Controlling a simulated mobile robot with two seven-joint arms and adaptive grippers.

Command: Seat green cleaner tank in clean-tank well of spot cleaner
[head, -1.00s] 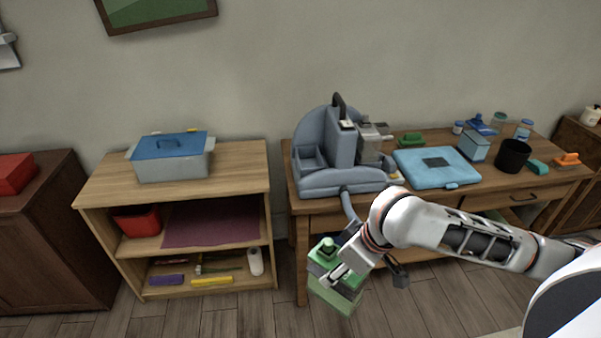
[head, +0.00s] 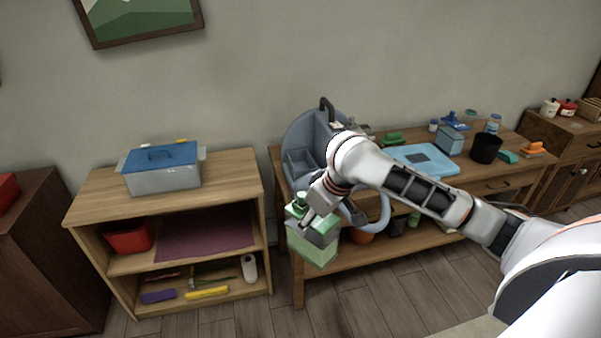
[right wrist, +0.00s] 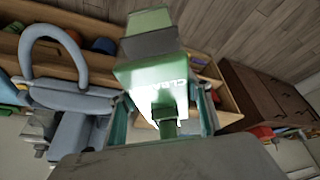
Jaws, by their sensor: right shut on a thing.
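The green cleaner tank (head: 315,243) is a translucent green box with a grey band and a green cap. My right gripper (head: 308,216) is shut on it and holds it in the air in front of the table's left front corner. In the right wrist view the tank (right wrist: 150,75) fills the middle, between the fingers (right wrist: 165,112). The blue-grey spot cleaner (head: 300,165) stands on the left end of the table, partly hidden behind my right arm. An open well shows at its left side; whether it is the clean-tank well I cannot tell. My left gripper is not in view.
The wooden table (head: 285,190) also bears a light blue case (head: 425,160), a black cup (head: 486,148) and small items. A shelf unit (head: 85,205) with a blue-lidded box (head: 162,168) stands left, across a narrow gap.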

